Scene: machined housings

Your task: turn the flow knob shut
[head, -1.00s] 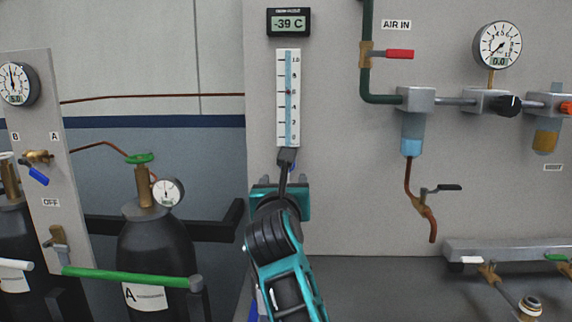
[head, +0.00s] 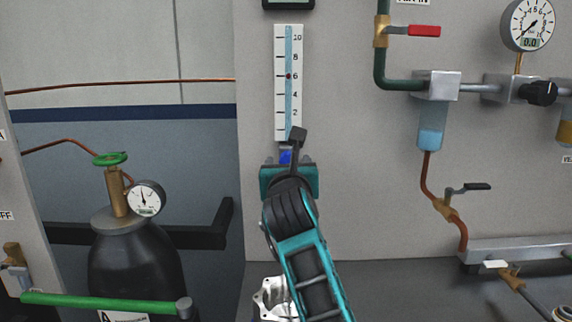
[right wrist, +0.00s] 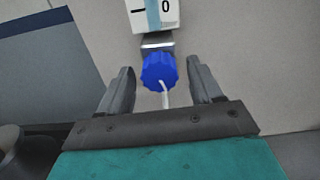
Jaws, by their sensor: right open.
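The flow knob (right wrist: 159,70) is blue and ribbed, with a white pointer line toward the bottom of the right wrist picture. In the head view only a bit of the blue knob (head: 285,157) shows behind my right gripper (head: 296,143). My right gripper (right wrist: 161,75) is open. In the wrist view its two dark fingers are on either side of the knob, with a gap on each side. How deep the knob lies between them I cannot tell. My left gripper is not in view.
A black gas cylinder (head: 135,265) with a green valve and a green bar (head: 100,301) stand at left. At right are a red-handled valve (head: 424,31), a filter bowl (head: 432,125) and a black-handled drain valve (head: 476,187). The panel around the knob is bare.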

